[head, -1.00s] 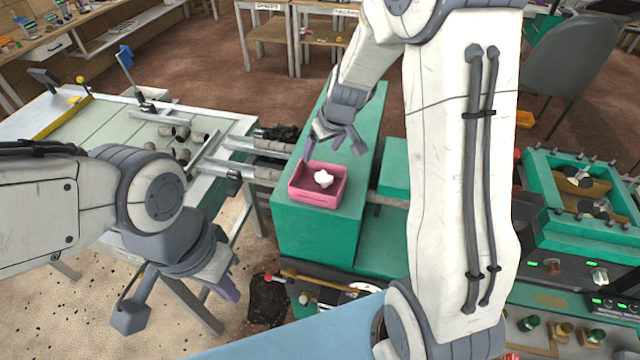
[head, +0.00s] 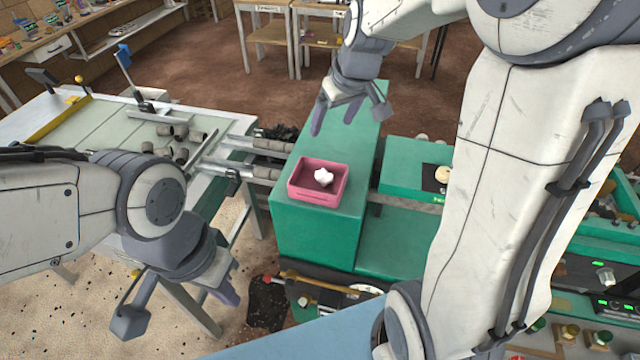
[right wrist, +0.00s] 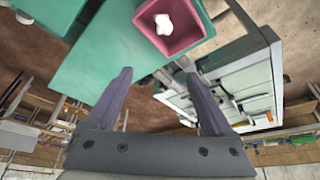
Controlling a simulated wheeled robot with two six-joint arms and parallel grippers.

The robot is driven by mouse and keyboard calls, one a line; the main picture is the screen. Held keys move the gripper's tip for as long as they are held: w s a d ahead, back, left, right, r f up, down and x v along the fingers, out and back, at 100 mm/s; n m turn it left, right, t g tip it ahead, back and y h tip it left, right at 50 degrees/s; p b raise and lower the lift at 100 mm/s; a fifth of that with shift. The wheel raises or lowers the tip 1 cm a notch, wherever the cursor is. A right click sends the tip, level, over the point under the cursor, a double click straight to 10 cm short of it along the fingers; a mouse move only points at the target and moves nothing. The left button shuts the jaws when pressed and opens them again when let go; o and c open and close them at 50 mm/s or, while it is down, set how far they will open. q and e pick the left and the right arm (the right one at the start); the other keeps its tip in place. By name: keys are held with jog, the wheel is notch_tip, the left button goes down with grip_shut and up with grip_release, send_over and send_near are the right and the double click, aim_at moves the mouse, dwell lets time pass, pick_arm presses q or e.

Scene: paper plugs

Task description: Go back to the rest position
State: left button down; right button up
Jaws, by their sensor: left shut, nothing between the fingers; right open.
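My right gripper (head: 336,120) is open and empty above the far end of the green block, beyond the pink box. Its two purple fingers also show spread apart in the right wrist view (right wrist: 158,80). My left gripper (head: 227,288) is shut and empty at the lower left, in front of the white table and above the speckled floor. The pink open box (head: 314,195) sits on top of the green block with a white lumpy piece (head: 323,177) inside. The box also shows at the top of the right wrist view (right wrist: 178,48), apart from the fingers.
A white-topped table (head: 95,125) on the left carries several grey-brown cylinders (head: 180,153). The green block (head: 300,235) stands in the middle. A lower green platform (head: 405,165) with a pale round piece (head: 442,174) lies to its right, partly behind my right arm.

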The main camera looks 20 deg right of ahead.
dwell(0.3)
jog(key=s+a+f+n+g+b, duration=0.1)
jog(key=s+a+f+n+b, duration=0.2)
jog(key=s+a, duration=0.45)
jog(key=s+a+f+n+g+b, duration=0.1)
jog(key=s+a+f, duration=0.3)
jog(key=s, duration=0.5)
jog(key=s+a+f+n+g+b, duration=0.1)
jog(key=s+a+f+g+b, duration=0.1)
jog(key=s, duration=0.8)
notch_tip(320, 180, down, 3)
jog(key=a+b, duration=0.1)
jog(key=a, duration=0.1)
jog(key=shift+a, duration=0.4)
jog(key=shift+r, duration=0.1)
